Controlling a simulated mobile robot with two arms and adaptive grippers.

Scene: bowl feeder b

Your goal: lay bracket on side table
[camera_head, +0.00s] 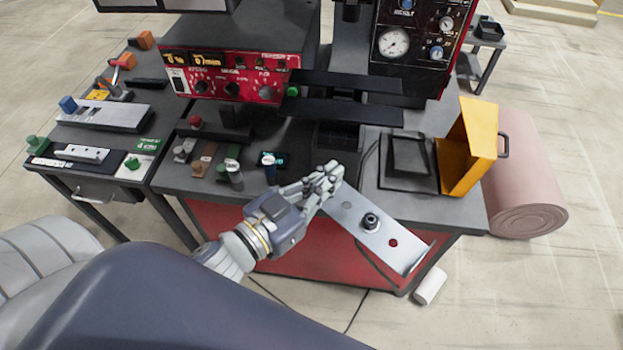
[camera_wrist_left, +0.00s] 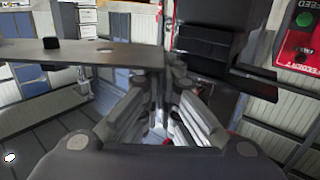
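The bracket is a flat grey metal plate (camera_head: 345,209) with a bent end, a dark round knob and a red-looking hole. My left gripper (camera_head: 328,180) is shut on its near-left end and holds it in the air in front of the red workbench. In the left wrist view the bracket (camera_wrist_left: 75,56) extends left from between the fingertips (camera_wrist_left: 160,78). The side table (camera_head: 85,137) stands at the left, beside the workbench, with several tools and parts on it. My right gripper is not in view.
The workbench (camera_head: 270,205) carries a red control unit (camera_head: 232,88), small blocks, a dark tray (camera_head: 408,155) and a yellow bin (camera_head: 470,145). A white cylinder (camera_head: 430,286) lies on the floor. Side table space is limited between items.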

